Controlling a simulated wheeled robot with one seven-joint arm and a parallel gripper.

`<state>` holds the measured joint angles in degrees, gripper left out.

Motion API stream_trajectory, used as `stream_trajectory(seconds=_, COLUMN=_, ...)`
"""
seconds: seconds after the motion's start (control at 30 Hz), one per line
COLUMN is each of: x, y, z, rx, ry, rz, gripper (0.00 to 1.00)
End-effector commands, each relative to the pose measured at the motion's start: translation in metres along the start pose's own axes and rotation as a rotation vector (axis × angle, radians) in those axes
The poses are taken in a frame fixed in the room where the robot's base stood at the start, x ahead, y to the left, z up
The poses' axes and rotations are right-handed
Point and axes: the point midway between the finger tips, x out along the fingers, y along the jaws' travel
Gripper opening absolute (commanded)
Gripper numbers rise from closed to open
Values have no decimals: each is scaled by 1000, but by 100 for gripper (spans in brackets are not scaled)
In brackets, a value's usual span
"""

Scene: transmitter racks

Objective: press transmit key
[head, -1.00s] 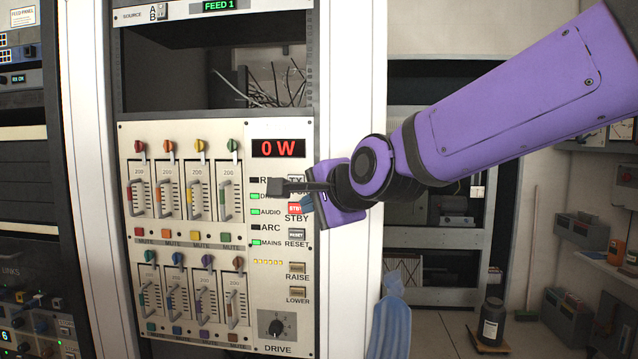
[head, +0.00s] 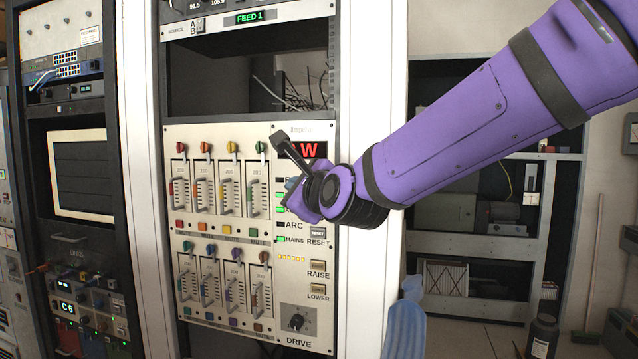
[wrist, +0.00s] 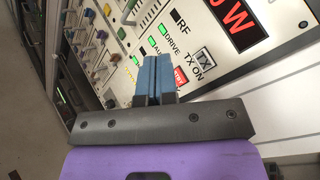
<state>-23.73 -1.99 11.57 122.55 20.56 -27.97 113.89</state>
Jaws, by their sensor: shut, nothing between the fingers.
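The transmit key, a pale square key marked TX (wrist: 203,57) with TX ON printed beside it, shows in the wrist view just right of my fingertips. In the head view my gripper and wrist hide it. My gripper (wrist: 153,70) is shut and empty, its blue fingertips side by side in front of the panel. In the head view my gripper (head: 293,183) covers the indicator and key column. I cannot tell whether the fingertips touch the panel. A red STBY key (wrist: 180,78) is partly hidden close beside the fingers.
The red power display (wrist: 238,20) ends in W. Green lamps beside DRIVE (wrist: 162,31) and AUDIO are lit; RF is dark. RESET (head: 318,232), RAISE (head: 318,265) and LOWER (head: 318,289) keys sit below. Fader rows fill the panel's left. A white rack post (head: 375,240) stands right.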

Motion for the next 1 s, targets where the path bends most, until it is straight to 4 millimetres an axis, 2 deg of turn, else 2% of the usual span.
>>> stream_trajectory(seconds=0.27, x=14, y=-10, z=-10, rx=-2, ry=2, rz=-1, gripper=0)
stream_trajectory(seconds=0.7, x=50, y=-37, z=-37, rx=-2, ry=2, rz=-1, gripper=0)
stream_trajectory(seconds=1.0, x=61, y=-45, z=-44, rx=-1, ry=1, rz=0, gripper=0)
